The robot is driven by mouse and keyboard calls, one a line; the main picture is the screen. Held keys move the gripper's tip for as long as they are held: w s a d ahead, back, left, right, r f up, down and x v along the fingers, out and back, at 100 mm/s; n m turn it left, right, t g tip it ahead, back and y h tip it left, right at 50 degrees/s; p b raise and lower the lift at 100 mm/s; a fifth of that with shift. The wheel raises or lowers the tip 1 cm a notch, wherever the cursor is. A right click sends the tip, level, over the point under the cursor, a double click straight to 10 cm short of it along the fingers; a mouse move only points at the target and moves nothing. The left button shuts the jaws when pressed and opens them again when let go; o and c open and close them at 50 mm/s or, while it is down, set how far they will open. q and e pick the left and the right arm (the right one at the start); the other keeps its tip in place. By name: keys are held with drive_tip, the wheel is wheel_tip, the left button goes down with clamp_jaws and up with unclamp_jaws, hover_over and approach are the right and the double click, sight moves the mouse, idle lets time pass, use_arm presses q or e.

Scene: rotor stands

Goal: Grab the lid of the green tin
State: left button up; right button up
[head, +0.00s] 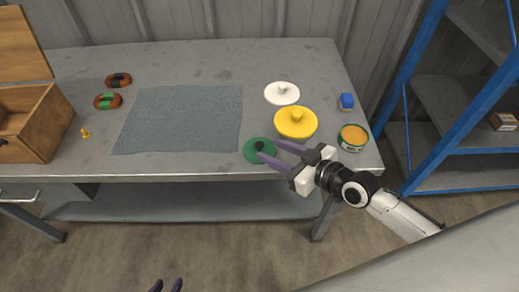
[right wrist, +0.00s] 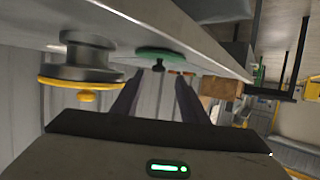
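The green lid (head: 252,157), a disc with a black knob (head: 259,145), lies near the table's front edge. In the right wrist view the lid (right wrist: 165,52) shows upside down with its knob (right wrist: 158,65) between the lines of my fingers, ahead of the tips. The open green tin (head: 352,146) stands at the table's right front, with orange contents showing. My right gripper (head: 268,148) is open and empty, its fingers reaching left to the lid's knob. Whether they touch it is unclear.
A yellow lid (head: 296,123) sits on a grey metal body (right wrist: 92,58) close behind my right gripper. A white lid (head: 281,94) and a blue object (head: 346,102) stand farther back. A grey mat (head: 185,118) fills the table's middle. A blue shelf (head: 408,70) stands right.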

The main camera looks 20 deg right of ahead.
sight(260, 144)
drive_tip(key=shift+x, duration=3.2)
drive_tip(key=shift+d, duration=0.15)
clamp_jaws()
